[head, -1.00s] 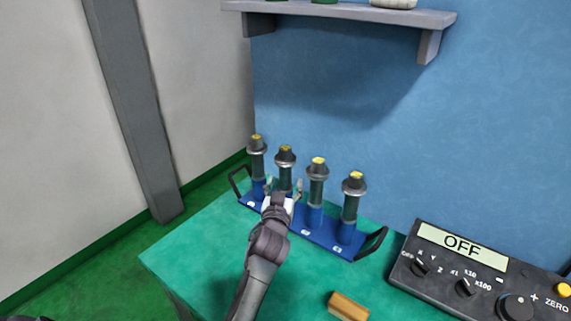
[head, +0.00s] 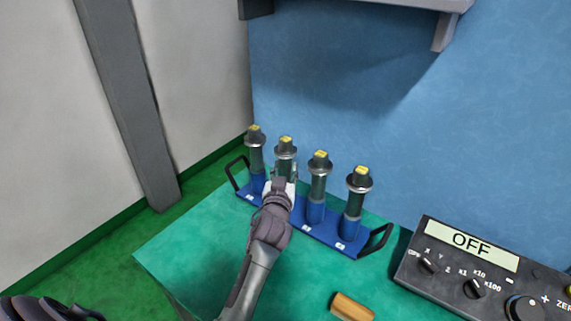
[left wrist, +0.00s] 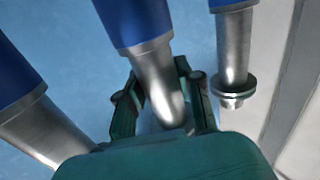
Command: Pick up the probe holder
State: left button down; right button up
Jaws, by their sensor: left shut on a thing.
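Several dark probe holders with yellow-marked tops and blue lower parts stand upright in a blue rack (head: 326,236) on the green table. My left gripper (head: 285,180) is shut on the second probe holder (head: 286,150) from the left, gripping its metal body. In the left wrist view this holder (left wrist: 160,75) sits between the two fingers of the gripper (left wrist: 164,92), with a neighbouring holder on each side. The gripper and arm hide its lower part in the head view, so I cannot tell whether its base still sits in the rack.
Other holders stand close on both sides, one left (head: 255,150) and one right (head: 318,180). The rack has a black handle (head: 376,240) at each end. A wooden block (head: 351,307) and a control box reading OFF (head: 470,270) lie to the right. A blue wall rises behind.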

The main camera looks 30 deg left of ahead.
aim_at(285, 140)
pick_arm(q)
jog(key=shift+r, duration=0.35)
notch_tip(285, 140, up, 9)
jog(key=shift+r, duration=0.15)
pick_arm(e)
jog(key=shift+w+a+r, duration=0.2)
jog(key=shift+w+a, duration=0.05)
jog(key=shift+w, duration=0.2)
pick_arm(q)
jog(key=shift+p, duration=0.3)
pick_arm(e)
jog(key=shift+r, duration=0.15)
